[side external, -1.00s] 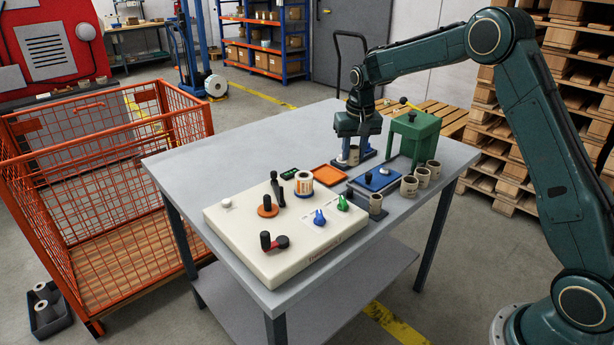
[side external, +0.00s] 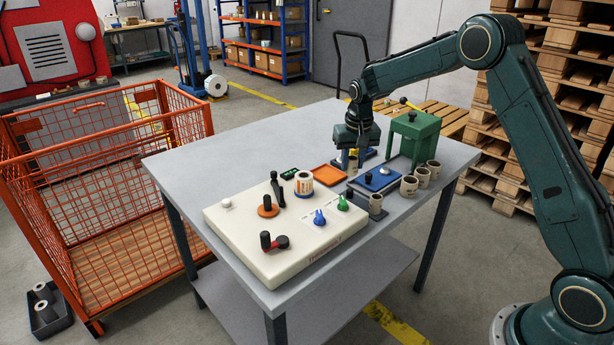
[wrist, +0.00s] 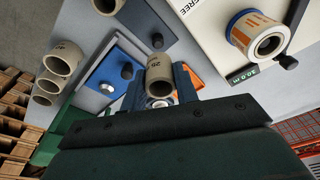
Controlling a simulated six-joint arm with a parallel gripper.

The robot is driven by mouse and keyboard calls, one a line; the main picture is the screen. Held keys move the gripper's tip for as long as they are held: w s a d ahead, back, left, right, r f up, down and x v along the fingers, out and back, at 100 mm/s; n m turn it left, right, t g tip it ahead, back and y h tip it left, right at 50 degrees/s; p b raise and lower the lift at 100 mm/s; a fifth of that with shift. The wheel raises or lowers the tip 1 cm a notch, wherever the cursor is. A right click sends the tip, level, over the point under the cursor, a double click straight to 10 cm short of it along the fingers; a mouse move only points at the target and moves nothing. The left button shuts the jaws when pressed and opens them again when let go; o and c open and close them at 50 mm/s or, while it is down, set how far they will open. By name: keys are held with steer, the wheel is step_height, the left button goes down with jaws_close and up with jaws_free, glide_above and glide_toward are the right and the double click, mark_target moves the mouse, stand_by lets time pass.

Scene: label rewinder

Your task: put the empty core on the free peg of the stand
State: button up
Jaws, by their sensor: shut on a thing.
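A beige cardboard core (side external: 353,162) is between the jaws of my gripper (side external: 353,158). In the wrist view the core (wrist: 159,76) shows its open upper end and dark print, with a blue finger (wrist: 187,82) beside it. My gripper is shut on it, over the far right part of the table. A small dark grey stand (wrist: 140,22) lies ahead of it; one peg holds another core (side external: 376,203). The other, a black-topped free peg (side external: 349,193), also shows in the wrist view (wrist: 157,40). The held core's lower end is hard to see.
A green press (side external: 414,138) stands behind. The cream rewinder panel (side external: 285,262), with a labelled roll (side external: 304,183), and an orange tray (side external: 328,174) are left. The table's left back is clear.

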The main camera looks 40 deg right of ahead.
mark_target(350, 190)
steer(key=shift+f, duration=3.95)
steer(key=shift+r, duration=0.2)
steer(key=o, duration=0.8)
steer(key=shift+s+a, duration=0.1)
steer(key=shift+s, duration=0.05)
